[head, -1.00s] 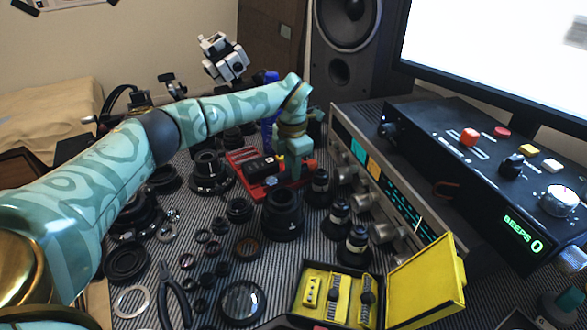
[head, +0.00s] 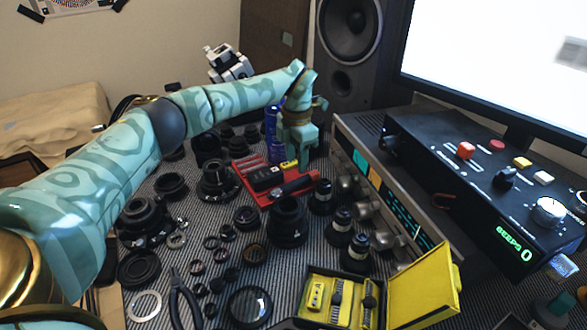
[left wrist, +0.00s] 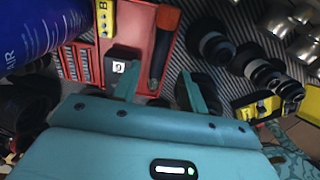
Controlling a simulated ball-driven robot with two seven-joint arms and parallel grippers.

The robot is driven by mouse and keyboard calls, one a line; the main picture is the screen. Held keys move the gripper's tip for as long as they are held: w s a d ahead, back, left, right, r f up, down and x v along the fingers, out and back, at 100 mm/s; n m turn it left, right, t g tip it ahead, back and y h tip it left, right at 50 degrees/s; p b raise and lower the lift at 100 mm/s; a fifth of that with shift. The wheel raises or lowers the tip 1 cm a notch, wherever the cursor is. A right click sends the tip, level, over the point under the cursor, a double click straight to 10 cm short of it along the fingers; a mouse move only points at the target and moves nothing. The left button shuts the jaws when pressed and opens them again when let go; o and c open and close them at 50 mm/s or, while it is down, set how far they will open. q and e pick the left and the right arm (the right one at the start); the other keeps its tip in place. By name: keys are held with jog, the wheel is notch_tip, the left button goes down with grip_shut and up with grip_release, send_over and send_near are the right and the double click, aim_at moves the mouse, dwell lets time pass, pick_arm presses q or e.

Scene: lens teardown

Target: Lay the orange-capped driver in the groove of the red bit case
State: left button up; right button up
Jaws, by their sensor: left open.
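The red bit case (head: 264,201) lies on the striped mat in the middle of the bench. The dark-handled driver (head: 294,186) lies along the case's near strip. In the left wrist view the driver (left wrist: 158,62) shows its orange cap (left wrist: 167,18) at the far end, within the red case (left wrist: 140,14). It looks lengthwise in the groove, but I cannot see how deep it sits. My left gripper (head: 303,166) is above the case. Its fingers (left wrist: 158,90) are open, apart from the driver, one to each side of its near end. My right gripper is out of view.
A blue can (head: 272,124) stands behind the case. Dark lens barrels (head: 287,222) stand close in front and to the right. A grey instrument with knobs (head: 375,175) borders the right side. An open yellow box (head: 318,320) is at the front.

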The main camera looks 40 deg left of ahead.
aim_at(296, 181)
pick_arm(q)
notch_tip(296, 181, up, 6)
jog(key=p, duration=0.2)
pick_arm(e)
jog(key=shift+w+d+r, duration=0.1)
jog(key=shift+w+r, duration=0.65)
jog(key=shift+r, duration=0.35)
